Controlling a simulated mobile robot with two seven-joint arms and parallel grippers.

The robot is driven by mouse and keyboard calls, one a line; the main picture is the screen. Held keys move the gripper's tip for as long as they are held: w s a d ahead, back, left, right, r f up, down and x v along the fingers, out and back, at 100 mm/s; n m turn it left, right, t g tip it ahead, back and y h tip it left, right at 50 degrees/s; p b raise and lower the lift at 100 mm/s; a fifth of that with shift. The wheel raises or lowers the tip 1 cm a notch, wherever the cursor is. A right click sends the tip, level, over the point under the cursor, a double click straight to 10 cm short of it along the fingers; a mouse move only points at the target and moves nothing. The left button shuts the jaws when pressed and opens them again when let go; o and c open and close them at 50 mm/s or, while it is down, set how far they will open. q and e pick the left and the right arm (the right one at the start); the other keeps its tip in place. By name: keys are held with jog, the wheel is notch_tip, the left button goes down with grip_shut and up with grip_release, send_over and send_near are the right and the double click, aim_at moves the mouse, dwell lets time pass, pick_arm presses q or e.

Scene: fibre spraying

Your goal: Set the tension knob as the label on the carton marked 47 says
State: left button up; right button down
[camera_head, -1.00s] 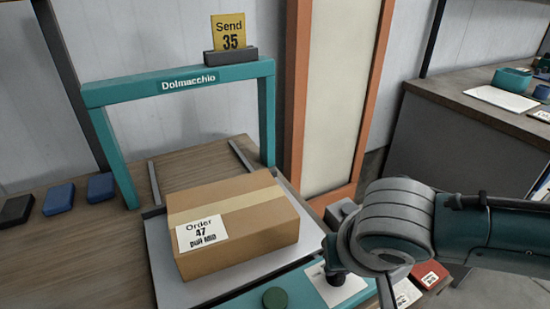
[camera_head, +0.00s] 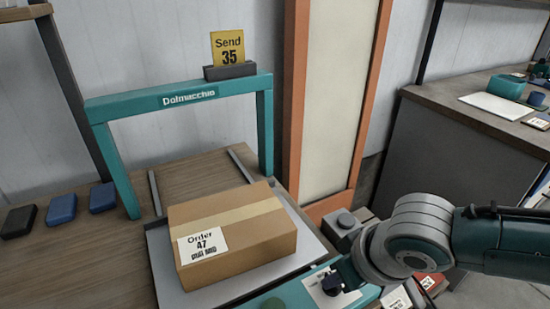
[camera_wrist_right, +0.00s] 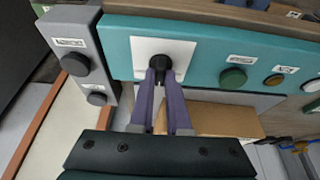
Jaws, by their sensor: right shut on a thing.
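The carton marked 47 (camera_head: 250,240) sits on the grey plate of the packing machine. Its white label (camera_head: 203,245) reads "Order 47", with a smaller line below that looks like "pull MID". A dark knob (camera_wrist_right: 160,64) sits on a white square plate (camera_wrist_right: 139,50) on the teal front panel; the knob also shows in the head view (camera_head: 331,285). Any marks on the plate are too small or covered to read. My right gripper (camera_wrist_right: 162,76) is shut on the knob, with one finger on each side. My left gripper is not in view.
A teal arch (camera_head: 180,97) marked "Dolmacchio" stands behind the carton, with a yellow "Send 35" card (camera_head: 228,48) on top. A green button (camera_wrist_right: 233,78) is beside the knob. A grey box (camera_wrist_right: 80,60) with two dark knobs adjoins the panel. Blue blocks (camera_head: 62,209) lie at left.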

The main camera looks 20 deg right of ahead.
jog(key=c, duration=0.9)
grip_release()
jog(key=p+v, duration=0.3)
jog(key=v, duration=0.7)
